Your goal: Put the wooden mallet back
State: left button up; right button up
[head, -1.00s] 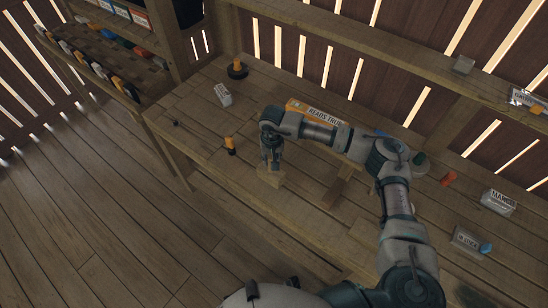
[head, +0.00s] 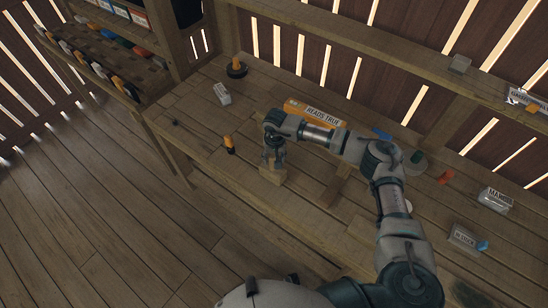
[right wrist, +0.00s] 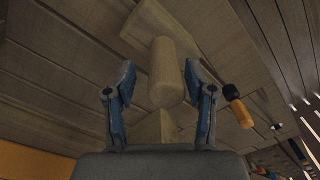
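The wooden mallet shows in the head view as a pale wooden block (head: 272,176) on the bench, just under my right gripper (head: 274,158). In the right wrist view a rounded wooden piece (right wrist: 165,75), which looks like the mallet's handle, points up between the fingers of my right gripper (right wrist: 163,82). The fingers are apart, with a gap on each side of the wood. The larger wooden part behind it is partly hidden. My left gripper is not in view.
A white labelled box (head: 222,94) and clear labelled bins (head: 495,199) are on the bench (head: 205,125). A tool rack (head: 105,45) stands at far left.

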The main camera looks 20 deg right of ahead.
jog(key=shift+a, duration=0.25)
jog(key=shift+a+r, duration=0.3)
jog(key=shift+a, duration=0.2)
notch_tip(320, 180, up, 5)
jog(key=shift+f+b, duration=0.2)
jog(key=shift+b, duration=0.2)
jog(key=r, duration=0.3)
jog(key=d+r, duration=0.1)
jog(key=r, duration=0.2)
jog(key=shift+s+d+b, duration=0.15)
jog(key=shift+b, duration=0.25)
jog(key=shift+r, duration=0.3)
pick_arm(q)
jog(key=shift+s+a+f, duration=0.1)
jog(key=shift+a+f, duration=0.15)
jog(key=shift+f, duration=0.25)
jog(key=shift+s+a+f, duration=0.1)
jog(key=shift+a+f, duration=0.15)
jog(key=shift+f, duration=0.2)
pick_arm(e)
jog(key=shift+a+r, duration=0.2)
jog(key=shift+a, duration=0.3)
